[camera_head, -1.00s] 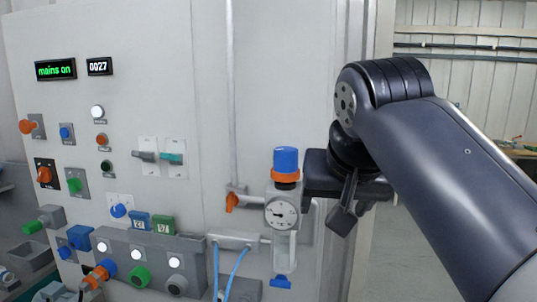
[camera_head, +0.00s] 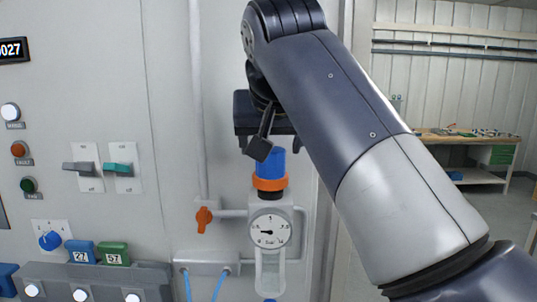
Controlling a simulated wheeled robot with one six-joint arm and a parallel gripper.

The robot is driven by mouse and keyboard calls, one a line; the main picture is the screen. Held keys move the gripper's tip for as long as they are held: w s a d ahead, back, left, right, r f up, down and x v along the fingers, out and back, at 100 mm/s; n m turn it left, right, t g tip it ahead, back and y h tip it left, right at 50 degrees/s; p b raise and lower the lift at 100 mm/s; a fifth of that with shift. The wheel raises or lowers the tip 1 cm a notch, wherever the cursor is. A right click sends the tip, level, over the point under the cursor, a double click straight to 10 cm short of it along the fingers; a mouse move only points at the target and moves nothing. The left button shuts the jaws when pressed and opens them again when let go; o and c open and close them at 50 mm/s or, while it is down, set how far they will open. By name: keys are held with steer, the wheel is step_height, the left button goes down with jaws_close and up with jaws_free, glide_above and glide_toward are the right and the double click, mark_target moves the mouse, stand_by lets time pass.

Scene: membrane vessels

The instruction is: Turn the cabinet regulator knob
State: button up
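The regulator knob (camera_head: 272,165) is a blue cap above an orange ring (camera_head: 270,183), on top of the regulator with a round dial gauge (camera_head: 270,231). It is upright on the cabinet front (camera_head: 165,130). My gripper (camera_head: 259,148) points down, and in the picture it overlaps the top of the knob. One dark finger shows in front of the knob's upper left. The other fingertip is not clear, so I cannot tell how far the fingers are apart or whether they touch the knob.
An orange valve handle (camera_head: 204,219) and a grey vertical pipe (camera_head: 197,100) are left of the regulator. Toggle switches (camera_head: 119,168) and tagged blocks (camera_head: 113,252) are further left. A workbench (camera_head: 465,155) stands at the back right.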

steer(key=shift+x, duration=1.75)
steer(key=shift+s, duration=0.1)
steer(key=c, duration=1)
steer(key=shift+r+m+h+p, duration=0.2)
steer(key=shift+m+h+p, duration=0.5)
steer(key=shift+m+p, duration=0.3)
steer(key=shift+f+m+h+p, duration=0.15)
steer(key=shift+m+h+p, duration=0.5)
steer(key=shift+m, duration=0.25)
steer(key=o, duration=1)
